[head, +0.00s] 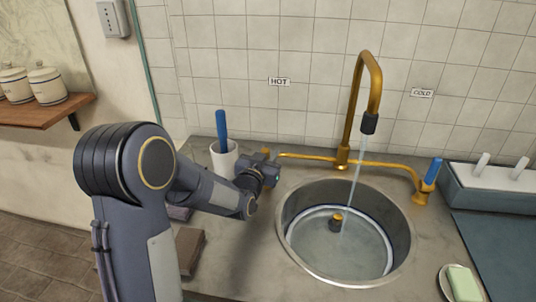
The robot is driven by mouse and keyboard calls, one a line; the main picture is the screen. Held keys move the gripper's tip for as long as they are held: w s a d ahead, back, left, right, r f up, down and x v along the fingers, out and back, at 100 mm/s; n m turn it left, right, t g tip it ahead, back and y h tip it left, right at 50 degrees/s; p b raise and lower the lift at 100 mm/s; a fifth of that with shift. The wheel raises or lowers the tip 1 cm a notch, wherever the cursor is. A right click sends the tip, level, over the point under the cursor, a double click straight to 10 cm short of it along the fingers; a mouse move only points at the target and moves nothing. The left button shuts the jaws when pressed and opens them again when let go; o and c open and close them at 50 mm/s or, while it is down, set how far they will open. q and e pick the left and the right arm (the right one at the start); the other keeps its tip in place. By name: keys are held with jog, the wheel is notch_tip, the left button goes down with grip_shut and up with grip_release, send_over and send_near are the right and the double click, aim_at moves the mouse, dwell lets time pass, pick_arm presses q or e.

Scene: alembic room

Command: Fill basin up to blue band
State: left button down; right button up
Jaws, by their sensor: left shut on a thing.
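The round metal basin (401,220) is sunk in the counter and holds some clear water (330,258). A pale blue band (388,252) runs around its inner wall, close above the water surface at the right. A dark plug with an orange top (336,220) is in the basin. A stream of water falls from the dark tip of the brass spout (369,85) into the basin. My left gripper (267,168) is shut at the left end of the brass tap pipe, on the hot tap handle, which it mostly hides. The cold tap (422,190) has a blue handle (433,170). My right gripper is not in view.
A white cup (224,160) with a blue-handled tool stands behind my left arm. HOT (279,82) and COLD (422,93) labels are on the tiles. A soap dish with green soap (463,283) is at the lower right. A grey-blue rack (490,185) stands at the right.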

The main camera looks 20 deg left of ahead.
pick_arm(q)
jog(key=g+p, duration=0.1)
jog(key=w+g+p, duration=0.1)
jog(key=p, duration=0.1)
jog(key=shift+w+a+r+n+g, duration=0.15)
jog(key=shift+a+r+n+g, duration=0.05)
jog(key=shift+r+n+g, duration=0.1)
jog(key=shift+w+f+g+p, duration=0.35)
jog(key=shift+g+p, duration=0.1)
jog(key=shift+g, duration=0.15)
jog(key=shift+s, duration=0.1)
jog(key=c, duration=1.2)
grip_release()
jog(key=shift+f, duration=0.1)
jog(key=shift+c, duration=0.2)
jog(key=shift+s, duration=0.1)
jog(key=v, duration=0.7)
jog(key=shift+s+r, duration=0.2)
jog(key=shift+s, duration=0.05)
